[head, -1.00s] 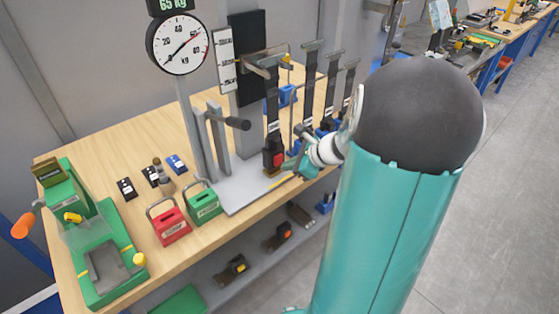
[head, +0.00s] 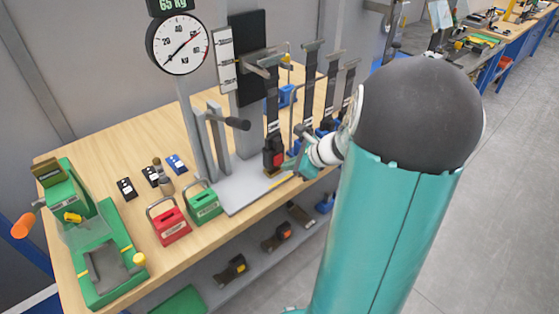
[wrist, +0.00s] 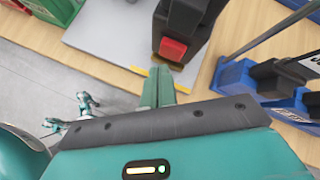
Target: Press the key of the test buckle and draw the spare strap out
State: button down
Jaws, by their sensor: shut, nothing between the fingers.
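The test buckle (head: 273,154) is a black block with a red key (head: 278,160) on its front, hanging upright at the lower end of a dark strap (head: 272,100) on the test stand. In the wrist view the buckle (wrist: 184,25) is at the top centre, with its red key (wrist: 173,48) facing my gripper. My gripper (wrist: 158,72) is shut and empty, its fingertips just below the red key. I cannot tell whether they touch it. In the head view my gripper (head: 291,166) is just right of the buckle. I cannot tell which strap is the spare.
More straps (head: 331,85) hang to the right, above blue holders. A blue bin (wrist: 238,82) is close right of my gripper.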

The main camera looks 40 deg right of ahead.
jog(key=shift+w, duration=0.1)
jog(key=shift+w, duration=0.3)
jog(key=shift+w, duration=0.5)
dwell(0.7)
jog(key=shift+s, duration=0.9)
jog(key=s, duration=0.5)
dwell(0.9)
